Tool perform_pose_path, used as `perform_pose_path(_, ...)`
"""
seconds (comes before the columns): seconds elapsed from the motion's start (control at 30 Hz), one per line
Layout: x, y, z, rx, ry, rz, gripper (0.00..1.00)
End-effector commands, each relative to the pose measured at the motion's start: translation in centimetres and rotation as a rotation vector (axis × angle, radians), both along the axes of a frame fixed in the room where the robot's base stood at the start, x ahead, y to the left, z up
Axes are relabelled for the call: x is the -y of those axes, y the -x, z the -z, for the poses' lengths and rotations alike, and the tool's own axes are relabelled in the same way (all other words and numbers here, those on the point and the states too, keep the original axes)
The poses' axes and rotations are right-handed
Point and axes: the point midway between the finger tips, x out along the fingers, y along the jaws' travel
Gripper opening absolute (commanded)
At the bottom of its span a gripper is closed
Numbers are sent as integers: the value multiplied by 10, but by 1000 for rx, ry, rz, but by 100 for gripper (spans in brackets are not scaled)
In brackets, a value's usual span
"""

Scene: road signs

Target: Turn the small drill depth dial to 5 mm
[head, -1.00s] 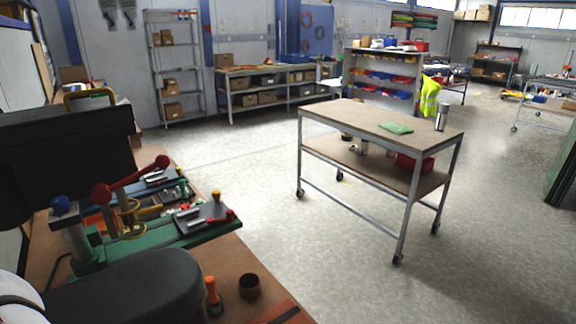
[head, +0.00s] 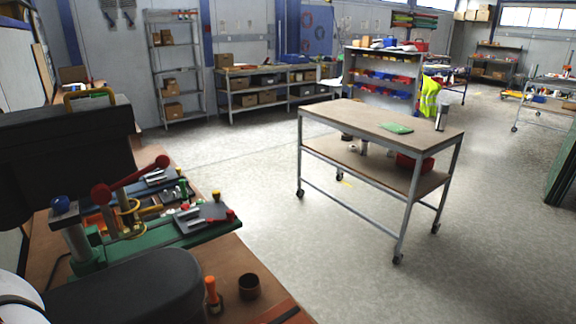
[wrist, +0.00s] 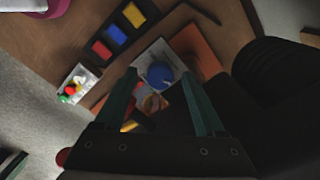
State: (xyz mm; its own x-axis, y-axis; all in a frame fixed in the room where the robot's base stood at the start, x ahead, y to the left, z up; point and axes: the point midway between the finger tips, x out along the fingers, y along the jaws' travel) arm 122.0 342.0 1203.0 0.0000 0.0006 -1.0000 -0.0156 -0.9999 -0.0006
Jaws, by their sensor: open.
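My gripper (wrist: 159,77) shows in the wrist view as two dark green fingers held apart, with nothing gripped. A round blue knob (wrist: 159,75) on a pale plate lies beyond and between the fingertips; I cannot tell how far away it is. In the head view, a green-based machine (head: 205,234) with a red-knobbed lever (head: 130,181) stands on the bench at left. No dial markings or 5 mm mark are readable, and I cannot tell which part is the depth dial.
The brown bench (head: 225,262) carries an orange-handled tool (head: 211,292) and a dark round cup (head: 249,286). In the wrist view, a dark tray (wrist: 117,32) holds yellow, blue and red pieces. A wheeled table (head: 355,122) stands apart on open floor.

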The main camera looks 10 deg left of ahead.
Motion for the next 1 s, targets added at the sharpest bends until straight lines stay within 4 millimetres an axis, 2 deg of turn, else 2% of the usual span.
perform_pose_path(0.13,0,0,-4,0,-1,0,72)
perform_pose_path(0.23,-1,-1,-20,2,-3,-1,72)
perform_pose_path(0.5,-1,-1,-107,3,-6,1,72)
perform_pose_path(0.63,-1,-1,-138,3,-3,0,72)
perform_pose_path(0.8,0,0,-156,1,0,0,72)
perform_pose_path(1.0,0,0,-158,0,0,0,72)
